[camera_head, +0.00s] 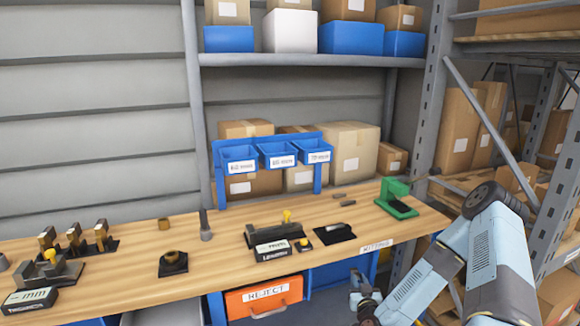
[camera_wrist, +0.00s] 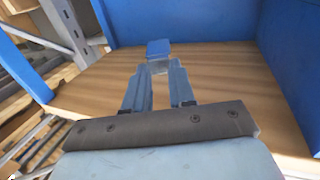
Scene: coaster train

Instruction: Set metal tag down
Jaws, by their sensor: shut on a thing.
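My gripper (camera_wrist: 160,72) shows in the wrist view with its two grey fingers closed on a small piece at the fingertips. The piece has a pale grey part between the tips and a blue part (camera_wrist: 158,47) beyond them. I take it to be the metal tag, but its markings cannot be read. A wooden surface (camera_wrist: 105,88) lies behind and below it, and I cannot tell whether the piece touches it. In the head view my arm reaches down in front of the bench at the lower right, and the held piece cannot be made out there.
Blue panels (camera_wrist: 190,20) stand at the back and right of the wooden surface. The wooden workbench (camera_head: 225,232) holds several dark fixtures, a green stand (camera_head: 397,195) and a blue bin rack (camera_head: 277,157). An orange REJECT drawer (camera_head: 264,297) is below it. Metal racking (camera_head: 432,90) stands at right.

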